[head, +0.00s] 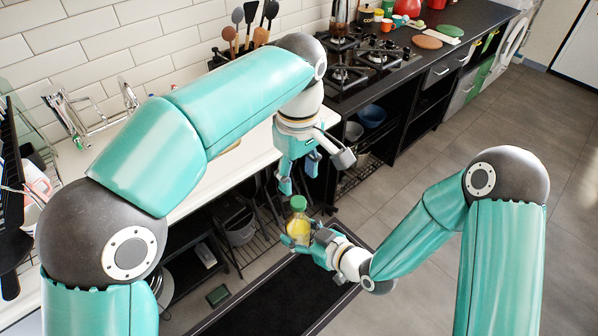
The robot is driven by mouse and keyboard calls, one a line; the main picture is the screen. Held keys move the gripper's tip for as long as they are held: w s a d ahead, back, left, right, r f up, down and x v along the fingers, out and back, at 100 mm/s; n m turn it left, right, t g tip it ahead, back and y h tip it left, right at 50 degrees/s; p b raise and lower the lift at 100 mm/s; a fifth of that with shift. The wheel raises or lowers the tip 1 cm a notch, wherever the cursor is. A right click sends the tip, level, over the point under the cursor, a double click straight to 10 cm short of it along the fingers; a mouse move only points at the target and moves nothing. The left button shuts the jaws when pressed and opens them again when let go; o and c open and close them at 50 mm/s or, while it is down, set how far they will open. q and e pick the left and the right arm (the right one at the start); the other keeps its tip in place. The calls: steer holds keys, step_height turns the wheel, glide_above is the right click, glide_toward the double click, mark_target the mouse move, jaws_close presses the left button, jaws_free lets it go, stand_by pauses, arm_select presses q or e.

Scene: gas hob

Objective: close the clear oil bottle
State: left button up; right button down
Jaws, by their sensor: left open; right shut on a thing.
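The clear oil bottle (298,228) holds yellow oil and stands roughly upright in my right gripper (302,240), which is shut around its lower body. A green cap (297,202) sits at the top of the bottle; I cannot tell whether it is tight. My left gripper (299,178) is open and empty, pointing down just above the cap, apart from it. The gripper fingers hide part of the bottle's lower side.
A white counter (236,165) runs behind my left arm, with open shelves below. A gas hob (368,60) is at the back. A dark mat (275,295) lies on the floor beneath the bottle. Grey floor at the right is free.

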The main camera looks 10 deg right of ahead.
mark_target(298, 203)
arm_select(q)
step_height(298, 203, down, 8)
steer(key=shift+r, duration=0.2)
stand_by(0.3)
jaws_close()
steer(key=m, duration=1.8)
steer(key=shift+m, duration=0.4)
steer(key=m, duration=0.7)
steer(key=shift+o, duration=0.7)
jaws_free()
